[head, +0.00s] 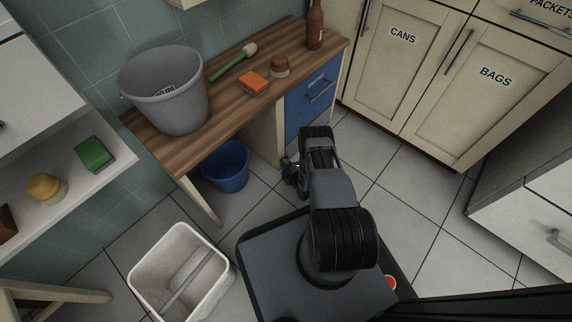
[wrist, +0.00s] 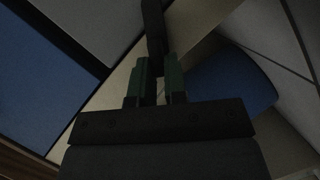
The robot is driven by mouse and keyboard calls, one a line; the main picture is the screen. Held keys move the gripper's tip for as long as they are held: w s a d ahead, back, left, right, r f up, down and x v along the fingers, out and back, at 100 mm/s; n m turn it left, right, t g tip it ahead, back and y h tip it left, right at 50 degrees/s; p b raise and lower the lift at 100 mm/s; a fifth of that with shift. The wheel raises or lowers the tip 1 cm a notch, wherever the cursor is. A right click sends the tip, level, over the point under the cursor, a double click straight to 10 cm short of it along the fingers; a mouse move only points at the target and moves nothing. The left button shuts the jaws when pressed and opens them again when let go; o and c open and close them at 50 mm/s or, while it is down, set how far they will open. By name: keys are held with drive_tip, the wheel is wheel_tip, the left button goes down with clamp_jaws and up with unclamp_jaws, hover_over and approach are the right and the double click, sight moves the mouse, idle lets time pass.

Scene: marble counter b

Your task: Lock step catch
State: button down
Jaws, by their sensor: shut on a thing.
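My gripper (head: 288,165) is low beside the pale panel under the blue drawer, its green fingertips mostly hidden by my arm in the head view. In the wrist view its two green fingers (wrist: 160,82) are close together. A dark bar (wrist: 153,28) runs from between them toward the top of the picture, and the gripper is shut on it. The picture is too dark to tell whether this bar is the step catch. A pale wooden frame (head: 50,291), possibly a step, is cut off at the lower left of the head view.
A wooden counter (head: 225,105) carries a grey bucket (head: 172,100), an orange sponge (head: 254,84), a brush (head: 234,62) and a brown bottle (head: 315,25). A blue bucket (head: 226,168) stands beneath it. A white bin (head: 150,275) is at the front left. Tiled floor is free at right.

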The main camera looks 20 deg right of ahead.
drive_tip(key=n, duration=0.1)
drive_tip(key=n+t, duration=0.1)
drive_tip(key=shift+a+f+n+h, duration=0.15)
drive_tip(key=shift+f+n+h, duration=0.2)
drive_tip(key=shift+n+h, duration=0.05)
drive_tip(key=shift+f+n+t, duration=0.2)
drive_tip(key=shift+n+t, duration=0.6)
drive_tip(key=shift+n, duration=0.7)
drive_tip(key=c, duration=1.2)
unclamp_jaws()
drive_tip(key=shift+o, duration=0.2)
